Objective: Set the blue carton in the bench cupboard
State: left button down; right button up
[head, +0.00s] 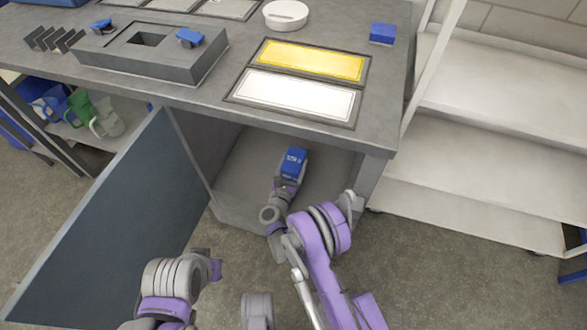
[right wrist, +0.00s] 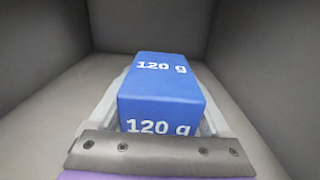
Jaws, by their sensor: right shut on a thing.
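The blue carton (head: 294,161) is inside the bench cupboard (head: 237,171), past its front opening. My right gripper (head: 288,181) reaches in from the front and is shut on the carton. In the right wrist view the carton (right wrist: 163,90), marked "120 g", lies between the pale fingers of the gripper (right wrist: 165,118). I cannot tell whether its underside touches the cupboard floor. The cupboard door (head: 95,220) stands wide open to the left.
The bench top (head: 205,113) overhangs the cupboard. On it are a yellow panel (head: 311,60), a white panel (head: 295,94), a round white container (head: 286,14) and a small blue block (head: 382,33). Pale shelves (head: 480,150) stand at right. The cupboard floor around the carton looks clear.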

jog(key=shift+f+b, duration=0.5)
jog(key=shift+f, duration=1.45)
jog(key=shift+f, duration=0.1)
jog(key=o, duration=1.3)
jog(key=shift+s, duration=0.15)
jog(key=p+v, duration=0.2)
jog(key=v, duration=0.9)
jog(key=shift+s+a+p, duration=0.15)
jog(key=shift+s+p, duration=0.15)
jog(key=shift+p, duration=0.05)
